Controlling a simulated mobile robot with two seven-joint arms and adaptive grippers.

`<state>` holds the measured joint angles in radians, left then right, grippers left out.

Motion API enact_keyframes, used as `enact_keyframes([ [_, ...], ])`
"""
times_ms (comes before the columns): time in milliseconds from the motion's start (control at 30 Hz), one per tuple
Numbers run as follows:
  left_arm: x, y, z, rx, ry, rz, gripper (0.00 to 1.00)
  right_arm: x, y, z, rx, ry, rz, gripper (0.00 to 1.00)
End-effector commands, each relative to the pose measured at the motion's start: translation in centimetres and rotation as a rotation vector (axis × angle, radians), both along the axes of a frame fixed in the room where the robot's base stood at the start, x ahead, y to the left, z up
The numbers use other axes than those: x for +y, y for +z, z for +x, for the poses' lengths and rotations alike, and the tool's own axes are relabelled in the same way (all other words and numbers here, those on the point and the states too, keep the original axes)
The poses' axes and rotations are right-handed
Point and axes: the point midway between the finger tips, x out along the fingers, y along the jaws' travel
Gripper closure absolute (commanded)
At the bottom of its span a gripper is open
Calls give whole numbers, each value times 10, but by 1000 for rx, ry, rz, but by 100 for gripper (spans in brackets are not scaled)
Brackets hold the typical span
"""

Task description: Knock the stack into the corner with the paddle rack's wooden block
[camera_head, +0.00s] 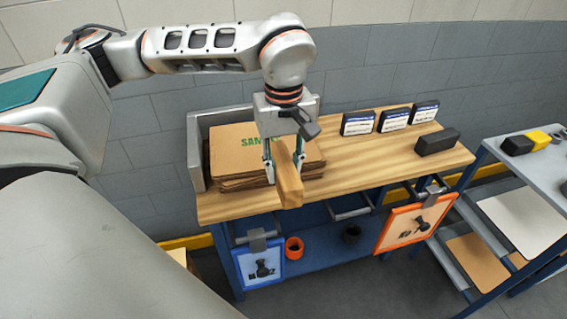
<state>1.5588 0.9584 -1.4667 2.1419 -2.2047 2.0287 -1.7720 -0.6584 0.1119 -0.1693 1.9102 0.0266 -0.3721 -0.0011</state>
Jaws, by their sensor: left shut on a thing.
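My left gripper (284,165) reaches down over the bench and is shut on a wooden block (289,189). The block is long and light brown, and its near end points toward the bench's front edge. The stack (230,147) of brown cardboard sheets, with green lettering on top, lies just left of and behind the block. Its edges look slightly uneven. I cannot tell whether the block touches it. The grey metal corner (195,155) stands along the stack's left and back sides. The gripper and block hide part of the stack's right side. My right gripper is not in view.
The wooden bench (370,160) is clear right of the block. Several dark boxes with white labels (393,120) stand at the back, and a black block (437,141) lies at the right. A blue paddle (259,265) and an orange-framed paddle (414,222) hang below the front edge.

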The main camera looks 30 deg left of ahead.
Motion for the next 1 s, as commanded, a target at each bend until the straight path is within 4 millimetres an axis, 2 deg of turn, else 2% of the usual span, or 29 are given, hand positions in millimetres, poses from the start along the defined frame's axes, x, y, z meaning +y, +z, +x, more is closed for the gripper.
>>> enact_keyframes([
  [167,0,-11,0,-1,1,-1,100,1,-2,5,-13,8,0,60],
  [467,0,-43,0,-2,2,-1,100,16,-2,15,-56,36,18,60],
  [667,0,-65,0,1,2,-1,100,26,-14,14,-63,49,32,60],
  [1000,0,-100,0,0,2,0,100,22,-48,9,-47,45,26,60],
])
